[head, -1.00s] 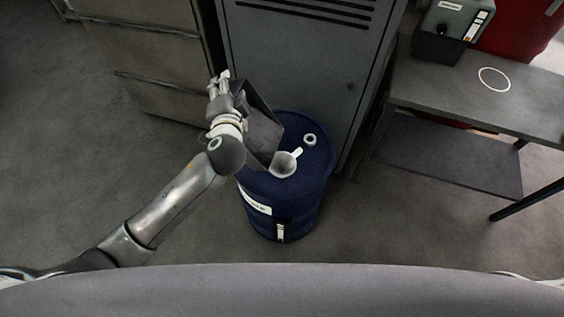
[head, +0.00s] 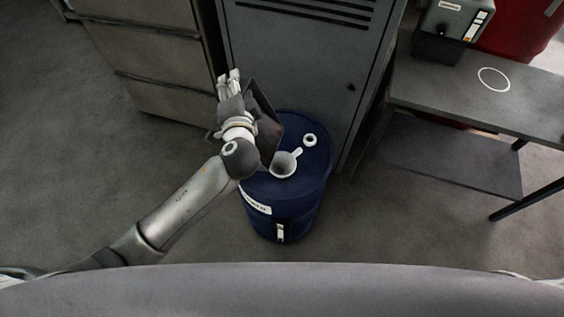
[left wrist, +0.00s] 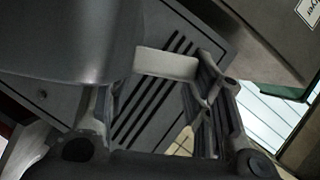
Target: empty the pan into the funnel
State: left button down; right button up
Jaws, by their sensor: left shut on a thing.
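The dark grey pan (head: 268,126) is in my left gripper (head: 230,84), tipped steeply on its side above the back left of a blue drum. The white funnel (head: 284,164) sits on the drum's top, just below and right of the pan's lower corner. The pan's contents cannot be made out. In the left wrist view the pan (left wrist: 65,40) fills the upper left, and a pale bar (left wrist: 165,64) lies between the fingers of the left gripper (left wrist: 155,100). My right gripper is not in view.
The blue drum (head: 318,180) also carries a small white ring (head: 310,140). A grey locker (head: 300,60) stands right behind it, and drawers (head: 155,60) stand at the back left. A bench (head: 480,100) with a grey device (head: 450,30) is on the right. The floor at left is clear.

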pick_arm(q)
jog(key=shift+d+r, duration=0.1)
jog(key=shift+s+d+r+m+t, duration=0.15)
jog(key=shift+d+r+m, duration=0.05)
jog(key=shift+d, duration=0.3)
jog(key=shift+s+d+r+m+t, duration=0.15)
jog(key=shift+d+r+m, duration=0.05)
jog(key=shift+d, duration=0.3)
jog(key=shift+d, duration=0.1)
jog(key=shift+s+d+r+m, duration=0.2)
jog(key=shift+s+d+m, duration=0.1)
jog(key=shift+d, duration=0.35)
jog(key=shift+s+d+r+m+t+y, duration=0.1)
jog(key=shift+s+d+m+t+y, duration=0.1)
jog(key=shift+d, duration=0.2)
jog(key=shift+s+d+r+m+t+y, duration=0.1)
jog(key=shift+d+y, duration=0.1)
jog(key=shift+d, duration=0.2)
